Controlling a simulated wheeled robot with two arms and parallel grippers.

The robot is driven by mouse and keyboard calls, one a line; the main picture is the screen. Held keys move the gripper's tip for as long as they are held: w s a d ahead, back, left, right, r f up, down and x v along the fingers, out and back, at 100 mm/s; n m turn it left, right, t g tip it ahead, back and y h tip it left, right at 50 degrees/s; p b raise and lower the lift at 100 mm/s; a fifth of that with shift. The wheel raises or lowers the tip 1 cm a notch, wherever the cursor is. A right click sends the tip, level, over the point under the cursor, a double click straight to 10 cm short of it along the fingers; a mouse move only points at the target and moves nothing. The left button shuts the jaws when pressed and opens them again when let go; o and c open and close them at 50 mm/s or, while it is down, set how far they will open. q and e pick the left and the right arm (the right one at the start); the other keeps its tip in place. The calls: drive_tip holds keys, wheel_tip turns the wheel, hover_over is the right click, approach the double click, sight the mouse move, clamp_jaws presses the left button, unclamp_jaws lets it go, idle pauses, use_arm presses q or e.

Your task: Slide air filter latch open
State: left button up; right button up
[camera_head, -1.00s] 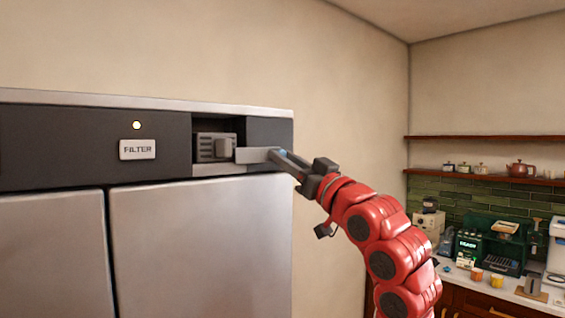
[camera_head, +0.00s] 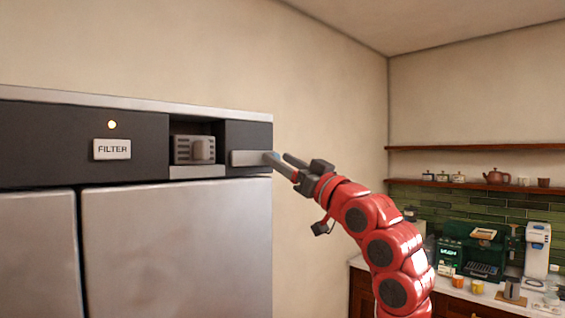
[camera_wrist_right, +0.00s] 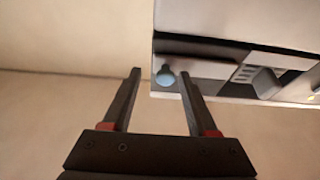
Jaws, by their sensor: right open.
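The silver latch bar (camera_head: 247,158) lies on the dark panel at the right of the open recess, clear of the opening. A grey slotted filter block with a knob (camera_head: 202,149) sits inside the recess. My right gripper (camera_head: 279,160) is open at the bar's right end, by the cabinet's right edge. In the right wrist view, its two fingers (camera_wrist_right: 160,73) stand apart, with a round blue-faced knob (camera_wrist_right: 165,77) between their tips in the picture. I cannot tell whether a finger touches it. My left gripper is not in view.
The dark panel carries a FILTER label (camera_head: 112,149) and a lit lamp (camera_head: 112,125). Steel doors (camera_head: 178,250) lie below. Bare wall is right of the cabinet. A counter with a coffee machine (camera_head: 484,262) and shelves (camera_head: 450,183) stand far right.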

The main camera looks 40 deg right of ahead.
drive_tip(key=shift+a, duration=0.1)
drive_tip(key=b+v, duration=0.6)
drive_tip(key=v, duration=1.1)
drive_tip(key=shift+s, duration=0.25)
